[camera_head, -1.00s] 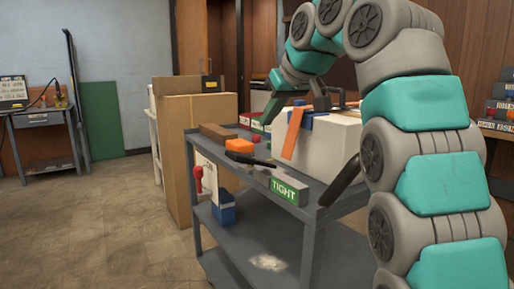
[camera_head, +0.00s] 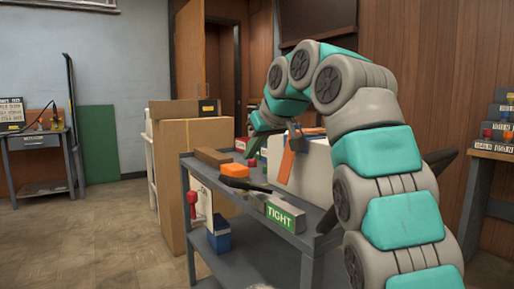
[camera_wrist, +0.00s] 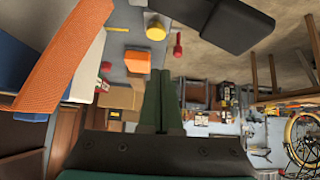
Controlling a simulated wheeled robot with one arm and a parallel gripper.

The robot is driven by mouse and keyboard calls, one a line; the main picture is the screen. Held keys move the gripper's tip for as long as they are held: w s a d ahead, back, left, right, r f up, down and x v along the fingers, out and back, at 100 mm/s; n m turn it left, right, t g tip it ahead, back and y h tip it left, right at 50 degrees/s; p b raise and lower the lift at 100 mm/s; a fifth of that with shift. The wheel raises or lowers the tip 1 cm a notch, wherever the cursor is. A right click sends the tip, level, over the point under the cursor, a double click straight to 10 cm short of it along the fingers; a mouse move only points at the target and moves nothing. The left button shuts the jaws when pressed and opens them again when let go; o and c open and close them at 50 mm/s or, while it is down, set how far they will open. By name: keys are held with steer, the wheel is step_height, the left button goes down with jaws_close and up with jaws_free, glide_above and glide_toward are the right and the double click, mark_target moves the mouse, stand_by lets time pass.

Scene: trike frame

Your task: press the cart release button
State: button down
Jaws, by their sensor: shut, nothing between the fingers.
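A grey cart (camera_head: 251,257) stands in front of me. On its left side hangs a white panel (camera_head: 205,204) with partly readable lettering, and a red knob-like part (camera_head: 192,201) is beside it. The wrist view shows a red knob-shaped part (camera_wrist: 178,45) and a yellow cylinder (camera_wrist: 156,29) beyond my fingers. I cannot tell which part is the cart release button. My gripper (camera_wrist: 160,73) is shut and empty, its dark green fingers together.
A green TIGHT sign (camera_head: 284,214) is at the cart's near edge. An orange-and-black tool (camera_head: 238,175), a brown block (camera_head: 213,157) and a pale case (camera_head: 310,166) with an orange strap (camera_head: 287,163) lie on top. Cardboard boxes (camera_head: 174,175) stand behind. The floor at left is clear.

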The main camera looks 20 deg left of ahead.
mark_target(246, 195)
steer(key=b+x, duration=0.1)
steer(key=x, duration=0.3)
steer(key=shift+w+f, duration=0.1)
steer(key=shift+f, duration=0.6)
steer(key=shift+f+b, duration=0.8)
steer(key=shift+f, duration=0.6)
steer(key=shift+f+b, duration=0.9)
steer(key=shift+f, duration=0.45)
steer(key=shift+r, duration=0.1)
step_height(246, 195, up, 5)
steer(key=p, duration=0.3)
steer(key=v, duration=1)
steer(key=shift+s+p, duration=0.25)
steer(key=shift+p, duration=0.2)
